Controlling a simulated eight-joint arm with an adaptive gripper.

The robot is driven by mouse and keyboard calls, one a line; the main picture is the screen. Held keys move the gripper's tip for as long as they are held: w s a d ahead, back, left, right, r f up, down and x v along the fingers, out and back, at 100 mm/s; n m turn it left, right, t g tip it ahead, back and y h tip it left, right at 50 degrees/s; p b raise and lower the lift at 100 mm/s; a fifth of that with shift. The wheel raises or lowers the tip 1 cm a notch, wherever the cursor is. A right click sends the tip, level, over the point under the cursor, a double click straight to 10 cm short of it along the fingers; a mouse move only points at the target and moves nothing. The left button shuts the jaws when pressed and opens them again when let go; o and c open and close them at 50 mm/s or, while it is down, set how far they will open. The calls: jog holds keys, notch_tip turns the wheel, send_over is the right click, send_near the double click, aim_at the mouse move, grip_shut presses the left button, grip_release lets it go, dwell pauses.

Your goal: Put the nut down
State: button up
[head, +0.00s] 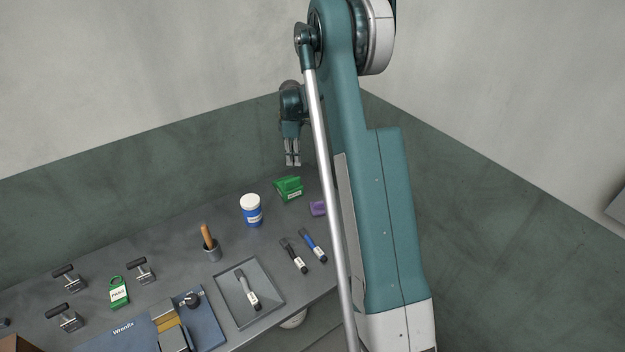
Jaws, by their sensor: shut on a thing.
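My gripper (292,163) hangs pointing down above the back of the grey bench, over the area behind the green box (288,188). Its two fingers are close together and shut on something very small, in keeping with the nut. The nut itself is too small to make out at this distance. The fingertips look clear of the box and the bench (170,255).

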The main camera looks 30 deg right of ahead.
jog(key=m, duration=0.1)
send_over(313, 178)
dwell(0.3)
jog(key=shift+f+b, duration=0.5)
jog(key=shift+f, duration=2.6)
jog(key=shift+f+b, duration=0.3)
jog(key=shift+f, duration=1.55)
jog(key=shift+f, duration=0.1)
jog(key=o, duration=0.3)
jog(key=shift+f, duration=0.1)
jog(key=o, duration=0.5)
jog(key=shift+c, duration=0.2)
